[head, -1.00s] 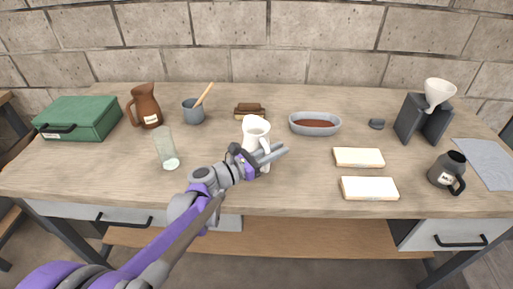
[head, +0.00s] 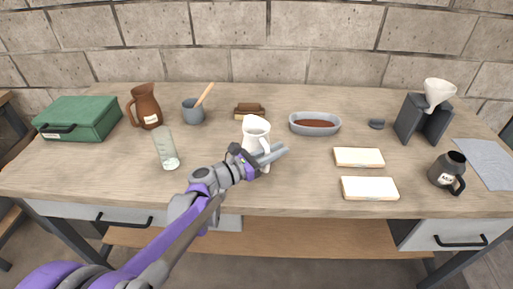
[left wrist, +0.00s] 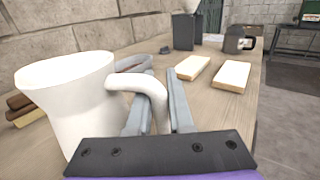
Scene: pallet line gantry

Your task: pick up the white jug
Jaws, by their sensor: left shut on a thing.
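The white jug (head: 256,131) stands upright on the wooden table near its middle front in the head view. In the left wrist view the jug (left wrist: 68,100) fills the left side, with its handle (left wrist: 150,88) reaching to the right. My left gripper (head: 272,154) is at the jug's handle side, and in the left wrist view its two fingers (left wrist: 158,112) lie on either side of the handle, shut on it. The lower part of the jug is partly hidden by the gripper. My right gripper is not in view.
A clear glass (head: 166,148) stands left of my arm. Behind are a grey cup with a wooden spoon (head: 194,111), brown blocks (head: 249,110) and a grey oval dish (head: 315,124). Two pale blocks (head: 359,157) lie to the right, with a dark mug (head: 447,170) beyond.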

